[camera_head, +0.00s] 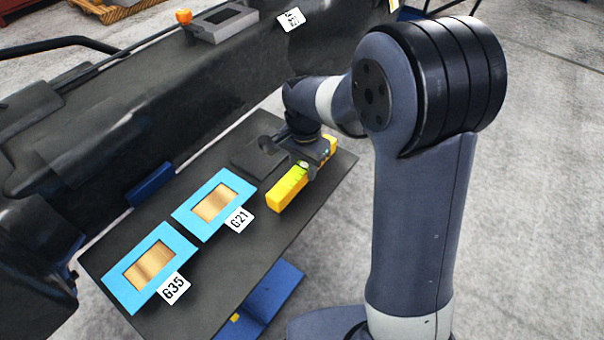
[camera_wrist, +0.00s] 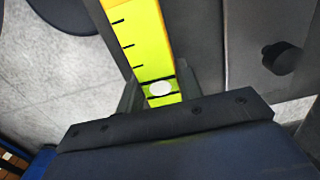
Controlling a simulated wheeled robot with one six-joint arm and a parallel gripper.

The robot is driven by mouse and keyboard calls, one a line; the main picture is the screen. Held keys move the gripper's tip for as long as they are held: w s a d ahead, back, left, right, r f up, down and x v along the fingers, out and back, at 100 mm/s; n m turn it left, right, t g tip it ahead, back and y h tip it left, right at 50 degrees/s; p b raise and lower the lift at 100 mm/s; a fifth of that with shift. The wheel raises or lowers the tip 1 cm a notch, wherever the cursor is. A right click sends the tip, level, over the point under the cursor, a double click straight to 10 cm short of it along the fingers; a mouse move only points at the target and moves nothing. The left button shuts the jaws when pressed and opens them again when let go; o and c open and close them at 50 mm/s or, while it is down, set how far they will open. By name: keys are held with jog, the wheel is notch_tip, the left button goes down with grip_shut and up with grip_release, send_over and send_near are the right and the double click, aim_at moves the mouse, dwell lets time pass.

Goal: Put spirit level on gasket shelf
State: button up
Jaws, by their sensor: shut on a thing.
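The spirit level (camera_head: 288,191) is a yellow bar with a greenish vial window, lying along the right part of a dark table-like surface (camera_head: 235,265). My gripper (camera_head: 305,163) is above its far half, jaws shut around its sides. In the wrist view the spirit level (camera_wrist: 144,40) runs up between the two fingers of my gripper (camera_wrist: 160,88), with a white round spot near them. I cannot tell whether the level touches the surface below. No shelf is marked as the gasket shelf; I cannot tell which surface it is.
Two cyan frames with brassy centres, labelled G21 (camera_head: 187,217) and G35 (camera_head: 120,279), lie left of the level. A dark flat plate (camera_head: 258,156) lies behind it. A long black casting (camera_head: 150,110) borders the table, carrying a grey tray (camera_head: 222,22).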

aim_at(304, 175)
jog(key=shift+f, duration=1.6)
jog(key=shift+f, duration=0.15)
jog(key=o, duration=1.2)
notch_tip(304, 175, up, 12)
jog(key=shift+r, duration=0.2)
jog(key=shift+f, duration=0.1)
